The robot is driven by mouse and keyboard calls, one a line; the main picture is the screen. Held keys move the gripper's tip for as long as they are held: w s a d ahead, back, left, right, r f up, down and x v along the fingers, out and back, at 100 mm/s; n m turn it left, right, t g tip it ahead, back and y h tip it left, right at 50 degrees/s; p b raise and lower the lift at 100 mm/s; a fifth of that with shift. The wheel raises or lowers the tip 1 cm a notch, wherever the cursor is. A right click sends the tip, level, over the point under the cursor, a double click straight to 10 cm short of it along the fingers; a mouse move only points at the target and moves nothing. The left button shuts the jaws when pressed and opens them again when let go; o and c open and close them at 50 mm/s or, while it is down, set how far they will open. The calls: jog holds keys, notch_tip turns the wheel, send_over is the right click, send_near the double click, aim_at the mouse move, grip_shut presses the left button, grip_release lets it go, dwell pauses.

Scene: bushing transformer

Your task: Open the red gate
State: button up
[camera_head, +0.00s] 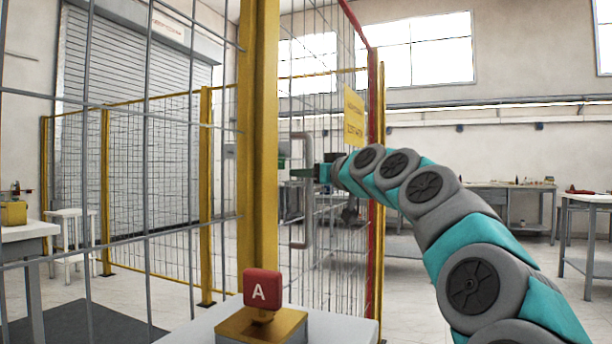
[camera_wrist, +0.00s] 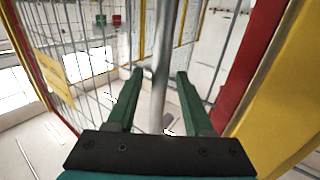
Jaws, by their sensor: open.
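The red gate shows in the head view as a mesh panel with a red upright (camera_head: 373,150) on its right side and a yellow sign (camera_head: 354,116). Its grey upright handle (camera_head: 306,222) stands near the thick yellow post. My gripper (camera_head: 298,173) is at the handle, at about its mid-height. In the wrist view the handle bar (camera_wrist: 164,45) runs between the two green fingers of my gripper (camera_wrist: 160,74). The fingers are open, with a gap on each side of the bar. A red frame part (camera_wrist: 238,85) lies right beside a yellow post there.
A thick yellow post (camera_head: 258,130) stands in front, left of the gate. A red block marked A (camera_head: 262,288) sits on a yellow base at the near edge. Mesh fence with yellow posts (camera_head: 205,190) runs left. Workbenches (camera_head: 505,190) stand behind my arm at right.

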jog(key=shift+c, duration=0.4)
grip_shut()
dwell(0.9)
